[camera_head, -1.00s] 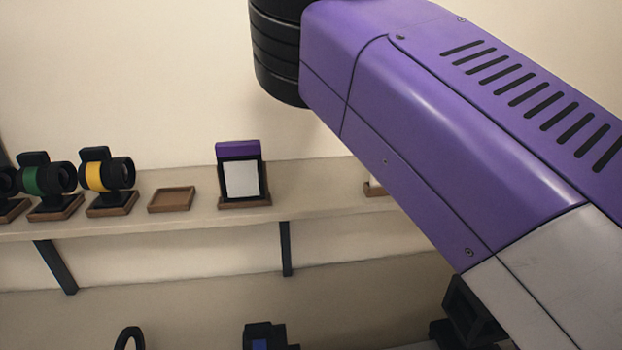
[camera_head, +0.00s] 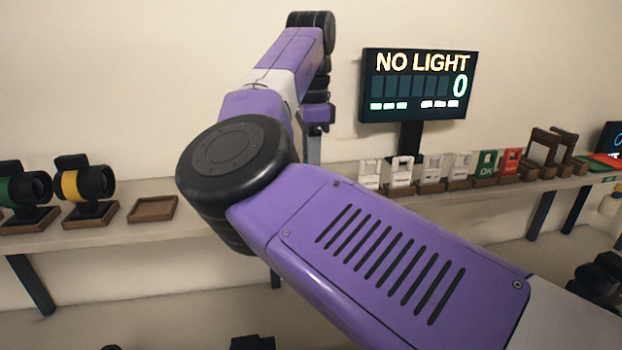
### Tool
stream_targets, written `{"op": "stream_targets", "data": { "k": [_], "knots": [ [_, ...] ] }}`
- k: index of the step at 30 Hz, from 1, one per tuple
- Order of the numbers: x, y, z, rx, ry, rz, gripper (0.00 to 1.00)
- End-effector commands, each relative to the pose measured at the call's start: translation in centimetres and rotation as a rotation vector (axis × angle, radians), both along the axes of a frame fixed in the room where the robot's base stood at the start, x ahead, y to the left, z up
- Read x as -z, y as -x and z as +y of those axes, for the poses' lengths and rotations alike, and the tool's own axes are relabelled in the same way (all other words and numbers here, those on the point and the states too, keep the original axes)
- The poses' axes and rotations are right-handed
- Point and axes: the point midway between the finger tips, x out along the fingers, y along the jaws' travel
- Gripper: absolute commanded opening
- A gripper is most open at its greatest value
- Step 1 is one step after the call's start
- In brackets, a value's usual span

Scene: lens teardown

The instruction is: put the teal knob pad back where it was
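I cannot make out a teal knob pad in this view. My purple arm fills the middle of the picture, and its far end rises in front of the wall. The end of the arm, with what seems to be my gripper (camera_head: 313,150), points down behind my elbow joint above the shelf. Its fingertips are hidden, so I cannot tell whether it is open or holds anything. An empty square wooden tray (camera_head: 152,209) lies on the shelf to the left of my arm.
A green-banded lens (camera_head: 28,190) and a yellow-banded lens (camera_head: 86,185) stand on wooden bases at left. A screen (camera_head: 418,86) reads "NO LIGHT" and 0. Small white holders, a green OK block (camera_head: 487,163), a red block (camera_head: 511,160) and wooden frames (camera_head: 541,150) line the shelf (camera_head: 110,235) at right.

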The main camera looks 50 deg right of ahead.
Motion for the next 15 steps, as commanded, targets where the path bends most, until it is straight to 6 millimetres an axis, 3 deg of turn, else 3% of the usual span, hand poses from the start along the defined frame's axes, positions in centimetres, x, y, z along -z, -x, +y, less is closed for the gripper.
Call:
{"op": "stream_targets", "data": {
  "k": [7, 14, 15],
  "knots": [
    [3.3, 0.0, 0.1, 0.0, -0.001, 0.002, 0.0],
    [3.9, 0.1, 0.0, 0.0, 0.0, 0.002, 0.0],
    [4.0, 0.1, 0.0, 0.0, -0.001, 0.003, 0.43]
  ]
}}
